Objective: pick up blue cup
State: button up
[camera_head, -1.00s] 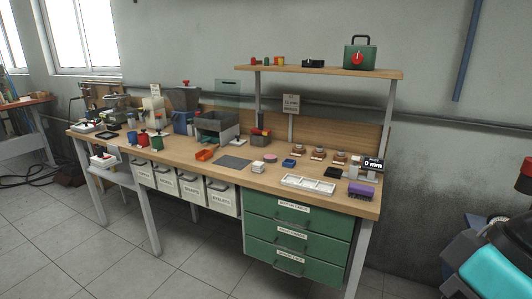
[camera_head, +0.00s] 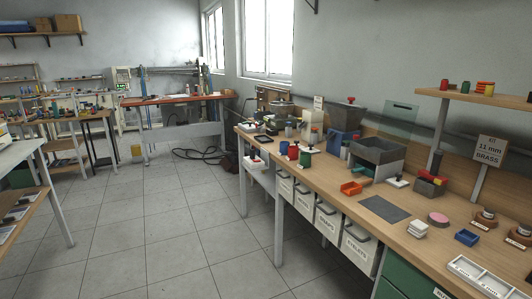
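A small blue cup-like container (camera_head: 284,147) stands on the left part of the long wooden workbench (camera_head: 345,205), close to its front edge. It is the leftmost of a short row, beside a red container (camera_head: 293,152) and a green one (camera_head: 306,158). It is small in the picture, so its details are hard to tell. My gripper is not in view.
White labelled bins (camera_head: 327,220) hang under the bench front. An orange scoop (camera_head: 351,188), a dark mat (camera_head: 384,209) and a grey box (camera_head: 378,152) lie further right. Other tables (camera_head: 172,99) stand at the back. The tiled floor (camera_head: 165,215) left of the bench is open.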

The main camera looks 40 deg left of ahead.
aim_at(284, 145)
jog(key=u, duration=1.75)
jog(key=i, duration=3.65)
jog(key=z, duration=0.85)
